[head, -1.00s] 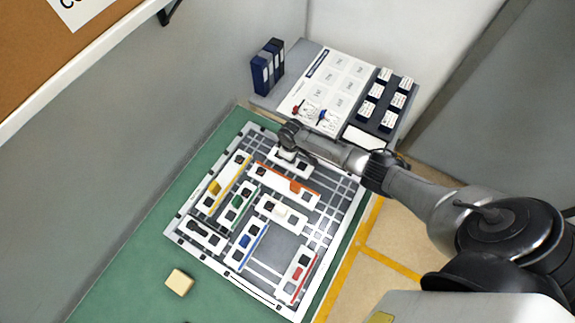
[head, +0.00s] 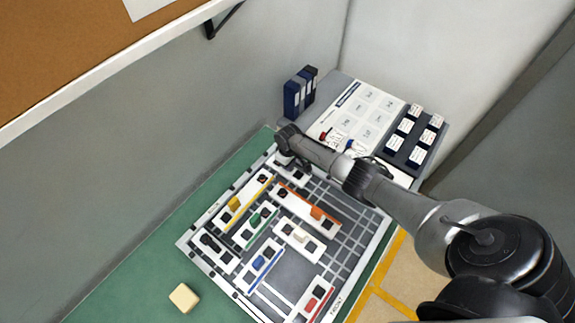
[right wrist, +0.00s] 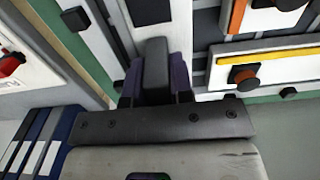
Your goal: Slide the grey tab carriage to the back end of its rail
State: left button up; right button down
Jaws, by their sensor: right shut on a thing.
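My right gripper (right wrist: 155,98) is shut on the grey tab (right wrist: 155,65), which stands between its dark fingers in the right wrist view. In the head view the right gripper (head: 288,160) is at the far corner of the slotted board (head: 345,255), over a white carriage piece (head: 296,176). The gripper and wrist hide the tab and part of that piece in the head view, so the rail end is not clear there. My left gripper is not in view.
Other white pieces carry yellow (head: 234,201), orange (head: 317,213), green (head: 256,218), blue (head: 259,262) and red (head: 312,304) tabs. Blue binders (head: 300,92) and a labelled panel (head: 362,115) stand behind. A beige block (head: 184,297) lies on the green surface.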

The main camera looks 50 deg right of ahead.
jog(key=shift+f, duration=0.1)
jog(key=c, duration=1.4)
grip_release()
jog(key=shift+w, duration=0.1)
jog(key=shift+o, duration=1)
jog(key=shift+w, duration=0.15)
jog(key=shift+o, duration=1)
notch_tip(320, 180, up, 12)
jog(key=shift+r+p, duration=0.2)
jog(key=shift+p, duration=0.85)
jog(key=shift+r, duration=0.8)
